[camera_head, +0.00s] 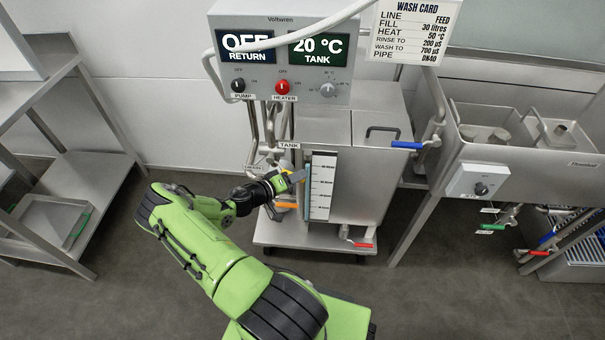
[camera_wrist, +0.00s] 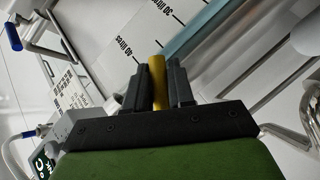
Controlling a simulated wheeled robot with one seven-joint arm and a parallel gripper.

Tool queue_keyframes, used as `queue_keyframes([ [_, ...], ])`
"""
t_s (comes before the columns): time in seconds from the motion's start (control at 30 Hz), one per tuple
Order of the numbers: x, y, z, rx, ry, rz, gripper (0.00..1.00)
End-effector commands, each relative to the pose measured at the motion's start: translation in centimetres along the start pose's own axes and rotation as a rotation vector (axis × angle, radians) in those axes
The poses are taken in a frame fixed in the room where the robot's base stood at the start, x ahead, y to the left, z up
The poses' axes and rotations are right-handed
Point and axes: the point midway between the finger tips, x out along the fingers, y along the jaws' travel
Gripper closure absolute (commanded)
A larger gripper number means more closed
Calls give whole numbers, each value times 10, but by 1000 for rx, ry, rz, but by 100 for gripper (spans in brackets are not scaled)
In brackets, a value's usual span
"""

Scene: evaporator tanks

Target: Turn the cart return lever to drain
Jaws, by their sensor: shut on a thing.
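The cart (camera_head: 350,190) is a steel tank unit with a control box on top. My gripper (camera_head: 297,177) is at the pipework on the left of its front, just left of the level scale. In the wrist view my gripper (camera_wrist: 160,84) is shut on a yellow lever handle (camera_wrist: 157,82), which stands between the two dark fingers. A bit of yellow (camera_head: 285,165) shows just above the gripper in the head view. The lever's pivot and valve body are hidden. A TANK label (camera_head: 289,145) sits above, and a small blurred label (camera_head: 253,167) is at the left.
An orange handle (camera_head: 286,205) is just below my gripper. The white level scale (camera_head: 321,187) is close on the right. A red lever (camera_head: 362,245) is low on the cart and a blue lever (camera_head: 407,145) at its right. The display (camera_head: 246,44) reads OFF RETURN.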

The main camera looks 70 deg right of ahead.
Motion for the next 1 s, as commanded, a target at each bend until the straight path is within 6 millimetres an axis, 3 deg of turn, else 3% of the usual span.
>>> queue_keyframes([
  [0.6,-19,-55,-3,407,-116,-409,100],
  [1.0,-36,-76,-14,615,-174,-617,100],
])
